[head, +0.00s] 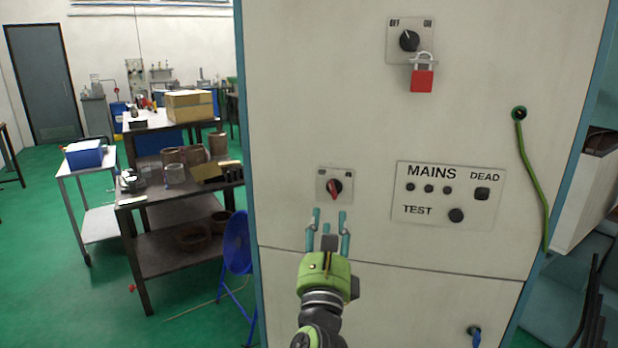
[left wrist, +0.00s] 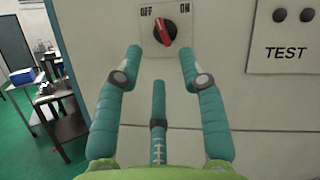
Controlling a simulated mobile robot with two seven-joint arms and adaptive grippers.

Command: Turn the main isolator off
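A small plate with a red-handled rotary switch (head: 335,187) is on the front of the pale cabinet. In the left wrist view the red switch (left wrist: 165,32) sits between OFF at left and ON at right. Its handle is tilted, and I cannot tell which end is the pointer. A second rotary switch with a black knob (head: 409,41), also marked OFF and ON, is higher up. A red padlock (head: 422,80) hangs at its plate. My left gripper (head: 329,219) is open and empty, just below the red switch and apart from it. My right gripper is out of view.
Right of the red switch is a MAINS panel (head: 446,194) with TEST and DEAD labels. A green cable (head: 532,175) hangs at the cabinet's right. A blue key-like handle (head: 475,335) is low down. Cluttered workbenches stand behind at left.

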